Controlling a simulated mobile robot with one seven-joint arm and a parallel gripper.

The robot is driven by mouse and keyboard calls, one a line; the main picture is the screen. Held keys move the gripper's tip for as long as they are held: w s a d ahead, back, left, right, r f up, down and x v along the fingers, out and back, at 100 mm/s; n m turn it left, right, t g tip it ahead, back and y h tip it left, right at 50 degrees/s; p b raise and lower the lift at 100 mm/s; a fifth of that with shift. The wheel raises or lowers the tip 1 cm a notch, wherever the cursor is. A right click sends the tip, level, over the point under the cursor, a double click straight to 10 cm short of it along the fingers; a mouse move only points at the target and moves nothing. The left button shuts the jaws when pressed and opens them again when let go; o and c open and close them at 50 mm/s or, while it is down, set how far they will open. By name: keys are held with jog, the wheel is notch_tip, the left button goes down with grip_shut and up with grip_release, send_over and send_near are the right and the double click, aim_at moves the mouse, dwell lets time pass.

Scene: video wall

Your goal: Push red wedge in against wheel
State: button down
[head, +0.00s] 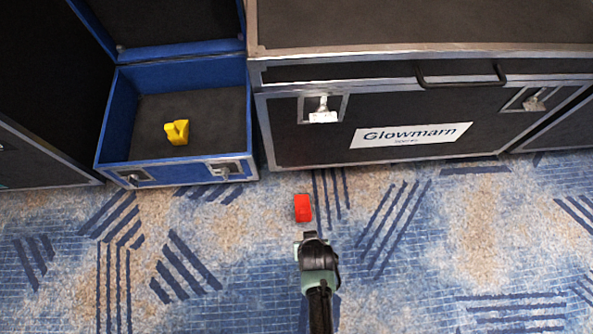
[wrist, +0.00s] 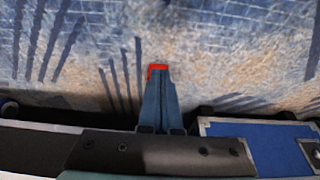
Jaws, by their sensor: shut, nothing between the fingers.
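The red wedge (head: 303,208) lies on the carpet in front of the large black case marked Glowmarn. A gap of carpet shows between the wedge and the case's lower edge. My gripper (head: 309,237) is shut and empty, low on the near side of the wedge. In the wrist view, my shut fingers (wrist: 161,98) cover most of the wedge, and only its red edge (wrist: 157,67) shows past their tips. I cannot tell whether they touch it. No wheel shows clearly under the Glowmarn case; its underside is hidden in the head view.
The Glowmarn case (head: 330,144) stands behind the wedge. To its left, an open blue case (head: 108,125) holds a yellow wedge-like piece (head: 177,132). More dark cases stand at both sides. The patterned carpet (head: 420,270) is clear in front.

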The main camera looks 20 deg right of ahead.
aim_at(303, 209)
jog(key=b+x, duration=0.9)
jog(key=x, duration=0.2)
jog(key=w, duration=0.1)
jog(key=w+b, duration=0.1)
jog(key=shift+w+d+r, duration=0.15)
jog(key=shift+w+d, duration=0.15)
jog(key=shift+w+d+r+b, duration=0.15)
jog(key=shift+w+r+b, duration=0.05)
jog(key=shift+w+b, duration=0.4)
